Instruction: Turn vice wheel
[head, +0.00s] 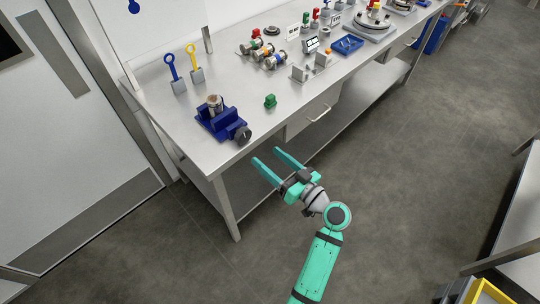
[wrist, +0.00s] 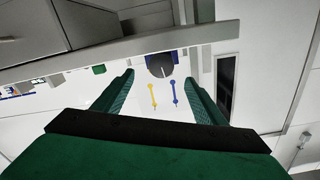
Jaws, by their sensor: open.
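The blue vice (head: 212,122) stands near the left end of the metal bench, with a grey cylindrical piece (head: 215,104) at its top. Its dark vice wheel (head: 243,135) faces the bench's front edge. In the wrist view the dark wheel (wrist: 160,71) shows between my fingers, with most of the vice hidden behind it. My gripper (head: 266,156) is open and empty, off the front of the bench. Its fingers point toward the bench, to the lower right of the wheel and apart from it. The fingers also frame the wheel in the wrist view (wrist: 160,76).
A green block (head: 270,101) sits on the bench right of the vice. Blue (head: 171,68) and yellow (head: 191,55) tools stand behind. A drawer handle (head: 319,113) sticks out from the bench front. Spools and a blue tray (head: 347,44) are farther along. The floor in front is clear.

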